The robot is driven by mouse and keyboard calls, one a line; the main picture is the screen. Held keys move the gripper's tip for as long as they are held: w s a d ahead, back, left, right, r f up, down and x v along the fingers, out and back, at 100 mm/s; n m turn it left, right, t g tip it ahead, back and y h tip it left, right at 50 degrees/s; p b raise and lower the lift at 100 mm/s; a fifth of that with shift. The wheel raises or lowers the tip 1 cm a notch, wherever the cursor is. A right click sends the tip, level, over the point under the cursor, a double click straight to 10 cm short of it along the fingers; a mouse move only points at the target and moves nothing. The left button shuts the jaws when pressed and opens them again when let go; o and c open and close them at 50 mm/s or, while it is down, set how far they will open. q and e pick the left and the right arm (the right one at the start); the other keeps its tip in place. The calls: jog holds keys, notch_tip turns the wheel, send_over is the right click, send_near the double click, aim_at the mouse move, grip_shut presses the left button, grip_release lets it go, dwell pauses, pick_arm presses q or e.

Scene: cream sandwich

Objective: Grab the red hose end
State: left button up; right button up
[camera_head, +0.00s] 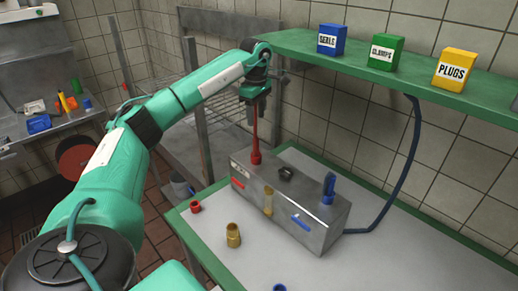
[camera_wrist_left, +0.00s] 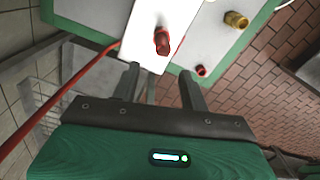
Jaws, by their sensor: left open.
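The metal box (camera_head: 315,225) stands on the bench with a red fitting (camera_head: 256,157) at its left end. A thin red upright piece (camera_head: 255,128) rises from this fitting towards my left gripper (camera_head: 258,98), which is above it. In the left wrist view the red fitting (camera_wrist_left: 162,42) lies beyond the fingertips of my open left gripper (camera_wrist_left: 160,85), roughly between their lines. Nothing is visible between the fingers. A red hose (camera_wrist_left: 60,95) runs along the left of that view; whether it joins the fitting is unclear. My right gripper is out of view.
A brass fitting (camera_head: 233,235) and a small red ring (camera_head: 195,206) stand on the bench (camera_head: 390,255). A blue plug (camera_head: 328,188) is on the box's right end. A green shelf (camera_head: 400,75) carries blue, green and yellow boxes. A dark blue hose (camera_head: 405,165) hangs below it.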

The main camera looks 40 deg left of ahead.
aim_at(256, 139)
pick_arm(q)
jog(key=f, duration=0.1)
jog(key=f+p, duration=0.1)
jog(key=f, duration=0.3)
jog(key=shift+s+f, duration=0.25)
jog(key=shift+s, duration=0.15)
jog(key=shift+w+f+p, duration=0.2)
jog(key=shift+f+p, duration=0.25)
jog(key=shift+f, duration=0.1)
jog(key=shift+f+p, duration=0.25)
jog(key=shift+p, duration=0.05)
notch_tip(256, 139, down, 4)
jog(key=shift+p, duration=1.15)
jog(key=shift+w+f, duration=0.1)
jog(key=shift+f, duration=0.2)
grip_shut()
jog(key=shift+r, duration=0.1)
